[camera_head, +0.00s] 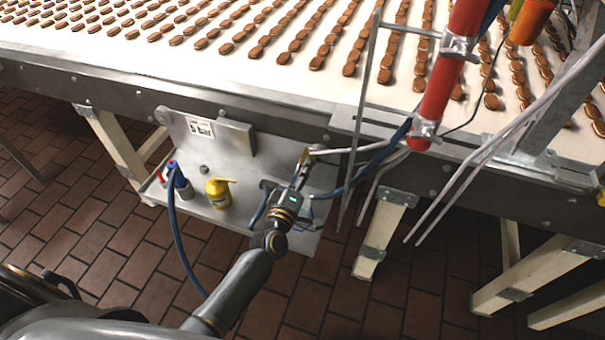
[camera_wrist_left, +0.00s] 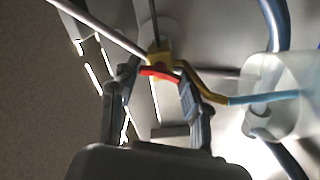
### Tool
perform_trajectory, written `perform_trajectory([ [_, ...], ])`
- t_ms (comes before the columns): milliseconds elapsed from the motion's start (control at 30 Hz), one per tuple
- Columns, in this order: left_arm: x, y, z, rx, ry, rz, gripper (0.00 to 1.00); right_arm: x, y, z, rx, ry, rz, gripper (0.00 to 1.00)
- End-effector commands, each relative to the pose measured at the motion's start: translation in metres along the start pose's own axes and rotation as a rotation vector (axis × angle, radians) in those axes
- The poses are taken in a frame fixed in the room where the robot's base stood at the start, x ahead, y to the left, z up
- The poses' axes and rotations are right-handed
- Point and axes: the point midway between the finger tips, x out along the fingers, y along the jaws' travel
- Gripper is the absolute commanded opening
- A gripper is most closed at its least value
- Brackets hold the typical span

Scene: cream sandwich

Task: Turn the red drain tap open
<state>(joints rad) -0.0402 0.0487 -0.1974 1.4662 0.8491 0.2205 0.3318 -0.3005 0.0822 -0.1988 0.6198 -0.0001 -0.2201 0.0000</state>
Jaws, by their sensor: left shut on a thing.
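The drain tap shows in the left wrist view as a red handle (camera_wrist_left: 158,73) on a yellow brass body (camera_wrist_left: 160,54), with metal rods or pipes meeting it. My left gripper (camera_wrist_left: 150,85) has its two fingers on either side of the red handle and is shut on it. In the head view my left gripper (camera_head: 301,170) reaches to the brass fitting (camera_head: 305,157) below the conveyor edge. The red handle is too small to make out in the head view, and the fingertips partly hide the fitting. My right gripper is not in view.
A metal shelf (camera_head: 240,222) under the conveyor (camera_head: 270,97) holds a yellow oil can (camera_head: 218,193) and bottles (camera_head: 183,185). Blue hoses run close to my left gripper. A red cylinder (camera_head: 440,90) and metal rods stand to the right. A clear cup-like part (camera_wrist_left: 277,95) is right of the tap.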

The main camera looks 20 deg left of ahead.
Motion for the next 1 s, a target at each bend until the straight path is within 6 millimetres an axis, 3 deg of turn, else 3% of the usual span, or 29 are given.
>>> perform_trajectory([
  [500, 0.000, -0.001, 0.000, -0.371, 0.001, 0.000, 0.15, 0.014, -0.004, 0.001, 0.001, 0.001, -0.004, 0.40],
  [1000, 0.000, -0.001, -0.001, -0.461, 0.002, 0.000, 0.15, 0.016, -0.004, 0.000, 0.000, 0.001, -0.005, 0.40],
])
